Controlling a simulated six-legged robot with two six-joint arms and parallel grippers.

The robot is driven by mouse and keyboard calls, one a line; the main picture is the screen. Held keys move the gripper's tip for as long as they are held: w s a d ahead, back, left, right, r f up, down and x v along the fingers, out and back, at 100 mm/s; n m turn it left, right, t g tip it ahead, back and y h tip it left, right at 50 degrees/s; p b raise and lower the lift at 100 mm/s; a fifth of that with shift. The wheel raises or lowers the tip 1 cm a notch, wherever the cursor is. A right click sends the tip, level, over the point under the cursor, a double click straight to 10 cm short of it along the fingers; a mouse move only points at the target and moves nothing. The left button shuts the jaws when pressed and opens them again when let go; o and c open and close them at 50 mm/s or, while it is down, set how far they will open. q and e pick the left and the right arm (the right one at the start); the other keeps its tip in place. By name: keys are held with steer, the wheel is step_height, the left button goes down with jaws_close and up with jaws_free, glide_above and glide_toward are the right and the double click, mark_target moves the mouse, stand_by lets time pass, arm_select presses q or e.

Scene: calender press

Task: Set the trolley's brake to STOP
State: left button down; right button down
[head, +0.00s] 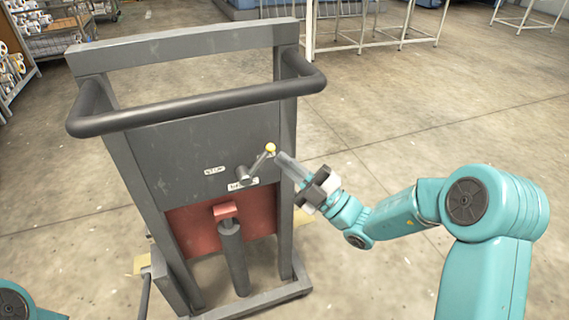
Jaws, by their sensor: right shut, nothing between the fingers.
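The grey trolley (165,148) stands upright in front of me, with a dark push bar across its top. On its panel is the brake lever (259,163), a short grey arm with a yellow knob (271,148), pointing up and to the right. Two small white labels sit by it, one to the upper left (215,170) and one below the pivot (243,184); their lettering is too small to read. My right gripper (284,158) is shut and empty, its tips just right of the knob; I cannot tell whether they touch it. My left gripper is out of view.
A red plate (190,233) and a dark upright cylinder (233,258) are on the trolley's lower part. Racks with rolls (12,70) stand at the far left, and a white frame table (345,42) stands behind.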

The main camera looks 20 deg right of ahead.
mark_target(273, 150)
steer(key=shift+w+a+r, duration=0.3)
steer(key=a+r+n+g+p, duration=0.1)
steer(key=r+n+p, duration=0.1)
steer(key=p, duration=0.3)
steer(key=a+r+n+g+p, duration=0.1)
steer(key=n+g+p, duration=0.1)
steer(key=p, duration=0.3)
steer(key=shift+a+r+p, duration=0.2)
steer(key=shift+r+p, duration=0.15)
steer(key=shift+p, duration=0.05)
steer(key=a+n+g+h+p, duration=0.4)
steer(key=a+p, duration=0.4)
steer(key=p, duration=0.2)
steer(key=n+h, duration=0.1)
steer(key=n, duration=0.1)
steer(key=shift+s+n+g+h, duration=0.15)
steer(key=shift+n+g+h, duration=0.15)
steer(key=shift+g+h, duration=0.1)
steer(key=shift+d+r, duration=0.15)
